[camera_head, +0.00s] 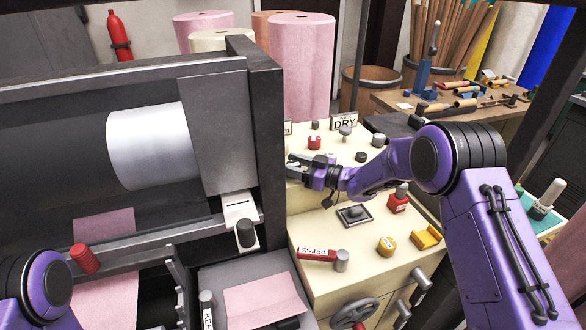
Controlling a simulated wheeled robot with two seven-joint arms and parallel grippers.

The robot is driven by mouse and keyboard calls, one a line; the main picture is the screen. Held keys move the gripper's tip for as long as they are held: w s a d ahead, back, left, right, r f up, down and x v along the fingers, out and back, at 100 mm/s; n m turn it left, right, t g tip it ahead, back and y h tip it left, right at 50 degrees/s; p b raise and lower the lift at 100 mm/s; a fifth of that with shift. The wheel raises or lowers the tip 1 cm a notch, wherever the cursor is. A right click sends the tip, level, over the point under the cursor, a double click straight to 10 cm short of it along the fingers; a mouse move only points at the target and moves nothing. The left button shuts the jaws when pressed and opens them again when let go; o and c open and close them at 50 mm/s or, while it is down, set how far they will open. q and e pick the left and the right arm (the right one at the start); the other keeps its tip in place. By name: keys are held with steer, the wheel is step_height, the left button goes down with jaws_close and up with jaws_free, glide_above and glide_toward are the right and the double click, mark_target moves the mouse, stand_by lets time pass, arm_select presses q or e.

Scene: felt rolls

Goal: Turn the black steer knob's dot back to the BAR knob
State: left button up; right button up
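No STEER or BAR label is readable, so I cannot tell which knob is which. A black knob (246,233) sits on a white plate (238,207) at the right end of the roller frame. On the cream panel are another black knob (362,156), a small dark knob (315,125) and a black knob on a framed dark plate (354,211). No dot can be made out on them. My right gripper (294,168) reaches left over the panel's left edge, beside the dark post. Its fingers are small and partly merged with the background. My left gripper is out of view.
The panel also carries a red knob (314,142), a red PRESS lever (319,254), a yellow knob (386,245) and a handwheel (354,312). The dark post (267,130) stands left of the panel. A pink sheet (264,300) lies at the front.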

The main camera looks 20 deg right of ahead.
stand_by(0.4)
steer(key=o, duration=1)
steer(key=shift+c, duration=0.2)
steer(key=b+v, duration=0.3)
steer(key=v, duration=0.7)
steer(key=shift+d, duration=0.25)
steer(key=shift+r, duration=0.15)
